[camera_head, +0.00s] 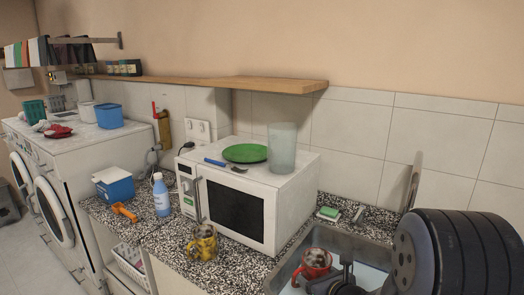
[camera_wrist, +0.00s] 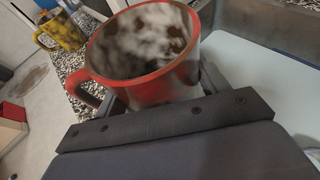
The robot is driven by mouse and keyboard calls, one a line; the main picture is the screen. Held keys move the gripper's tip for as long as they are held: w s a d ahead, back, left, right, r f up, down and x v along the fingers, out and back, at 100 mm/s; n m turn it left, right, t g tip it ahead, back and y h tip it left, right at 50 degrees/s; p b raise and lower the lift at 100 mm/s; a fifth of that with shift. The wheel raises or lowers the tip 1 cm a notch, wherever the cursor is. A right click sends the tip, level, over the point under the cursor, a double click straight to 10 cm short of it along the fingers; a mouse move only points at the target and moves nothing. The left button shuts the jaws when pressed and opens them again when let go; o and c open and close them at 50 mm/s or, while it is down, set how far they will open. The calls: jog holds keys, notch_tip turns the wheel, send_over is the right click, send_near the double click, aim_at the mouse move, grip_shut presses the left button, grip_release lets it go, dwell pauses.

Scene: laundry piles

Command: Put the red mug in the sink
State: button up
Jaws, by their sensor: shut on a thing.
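The red mug (camera_head: 313,265) is inside the outline of the sink (camera_head: 283,275) in the head view, near its left side. In the wrist view the red mug (camera_wrist: 140,60) is large and close, tilted, with its handle to the left and a dark, blotchy inside. My gripper (camera_head: 330,279) is shut on the red mug; in the wrist view the gripper (camera_wrist: 160,103) reaches its lower side. I cannot tell whether the mug touches the sink floor. My dark arm hides the right part of the sink.
A yellow mug (camera_head: 203,243) stands on the speckled counter (camera_head: 165,240) left of the sink. A white microwave (camera_head: 245,203) bears a green plate (camera_head: 245,153) and a clear glass (camera_head: 282,147). A green sponge (camera_head: 328,213) lies behind the sink near the faucet (camera_head: 358,213).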

aim_at(314, 249)
jog(key=shift+s+d+f, duration=0.1)
jog(key=shift+d, duration=0.3)
notch_tip(314, 249, up, 8)
jog(key=p, duration=0.4)
jog(key=shift+f+p, duration=0.15)
jog(key=shift+p, duration=0.15)
notch_tip(314, 249, down, 8)
jog(key=b, duration=0.4)
jog(key=shift+f+b, duration=0.1)
jog(key=shift+b, duration=0.25)
jog(key=shift+a, duration=0.1)
